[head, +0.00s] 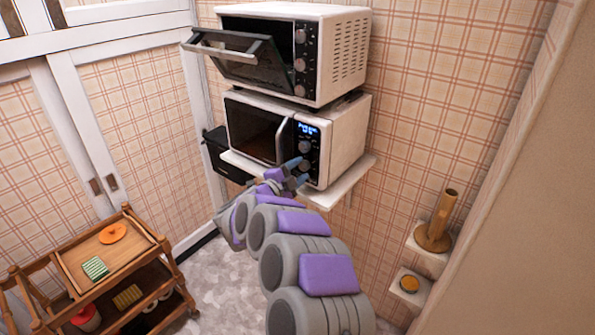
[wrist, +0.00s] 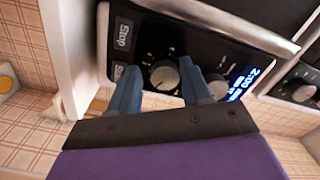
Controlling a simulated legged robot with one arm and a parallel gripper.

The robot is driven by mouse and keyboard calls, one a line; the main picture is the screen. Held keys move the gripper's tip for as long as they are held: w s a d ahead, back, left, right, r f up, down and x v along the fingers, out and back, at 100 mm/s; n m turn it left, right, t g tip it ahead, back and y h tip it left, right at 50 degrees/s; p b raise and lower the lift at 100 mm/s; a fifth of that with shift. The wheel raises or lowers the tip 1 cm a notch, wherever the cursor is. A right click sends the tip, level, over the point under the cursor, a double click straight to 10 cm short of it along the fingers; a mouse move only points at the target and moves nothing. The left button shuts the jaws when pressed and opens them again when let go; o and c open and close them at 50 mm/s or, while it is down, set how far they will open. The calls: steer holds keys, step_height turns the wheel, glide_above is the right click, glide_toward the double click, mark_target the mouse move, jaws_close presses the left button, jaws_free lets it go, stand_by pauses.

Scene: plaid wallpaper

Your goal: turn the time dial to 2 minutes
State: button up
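The white microwave (head: 345,140) sits on a wall shelf. Its black panel has a lit blue display (head: 307,130), two round dials and buttons; in the wrist view the display (wrist: 240,82) appears to read 2:00. The upper dial (head: 305,147) also shows in the wrist view (wrist: 217,88), just past one finger. The lower dial (wrist: 165,78) lies between the blue fingertips of my gripper (wrist: 160,72). The fingers stand apart around it, with a small gap visible on one side. The dial labels are too small to read, so which is the time dial is unclear.
A toaster oven (head: 325,50) with its door (head: 235,62) hanging open stands on the microwave. The white shelf (head: 345,185) sticks out below. A wooden cart (head: 70,270) stands at lower left. Small wall shelves at right hold a wooden object (head: 434,238) and a yellow item (head: 409,284).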

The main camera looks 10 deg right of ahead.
steer(key=shift+o, duration=0.8)
steer(key=shift+r, duration=0.2)
steer(key=shift+s, duration=0.15)
steer(key=p+v, duration=0.3)
steer(key=v, duration=1.4)
steer(key=shift+a, duration=0.2)
